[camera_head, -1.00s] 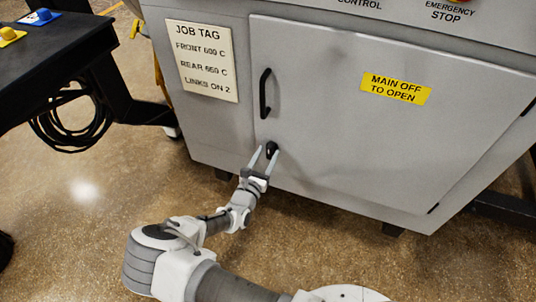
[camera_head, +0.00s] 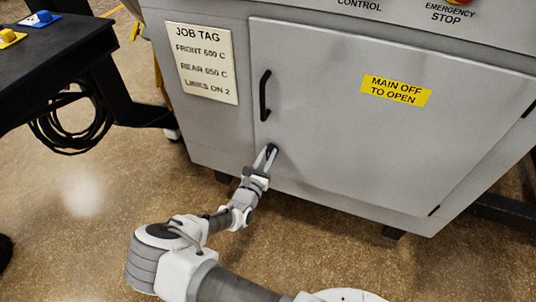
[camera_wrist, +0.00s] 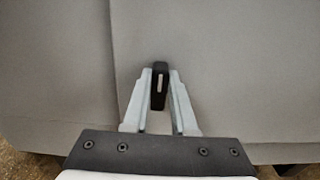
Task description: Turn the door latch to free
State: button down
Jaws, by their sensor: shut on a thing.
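The door latch (camera_head: 272,148) is a small black knob low on the left side of the grey cabinet door (camera_head: 345,130). In the wrist view the latch (camera_wrist: 159,84) is upright, with a pale line along its face. My gripper (camera_head: 268,153) reaches up to it from below, its two pale fingers shut on the latch, one on each side. In the wrist view my gripper (camera_wrist: 160,90) has the latch between its fingertips. The fingers partly hide the latch in the head view.
A black door handle (camera_head: 265,95) stands out above the latch. A yellow "MAIN OFF TO OPEN" label (camera_head: 396,90) is on the door. A job tag (camera_head: 207,62) is on the panel to the left. A black table (camera_head: 60,60) with hanging cables stands at the far left.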

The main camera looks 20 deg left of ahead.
jog(key=shift+r+m+p, duration=0.1)
jog(key=shift+m+p, duration=0.2)
jog(key=shift+p, duration=0.05)
jog(key=m+p, duration=0.2)
jog(key=shift+d+r+m+p, duration=0.1)
jog(key=shift+d+m+p, duration=0.2)
jog(key=shift+p, duration=0.1)
jog(key=shift+s+d+f+m+p, duration=0.2)
jog(key=shift+m+p, duration=0.95)
jog(key=shift+m, duration=1)
jog(key=shift+w+d+f+m+p, duration=0.15)
jog(key=shift+f+m+p, duration=0.2)
jog(key=shift+m+p, duration=1.3)
jog(key=shift+s+d+f+m+p, duration=0.2)
jog(key=shift+m+p, duration=0.5)
jog(key=shift+m, duration=1.9)
jog(key=shift+w+a+f, duration=0.1)
jog(key=shift+w, duration=0.05)
jog(key=c, duration=0.7)
grip_release()
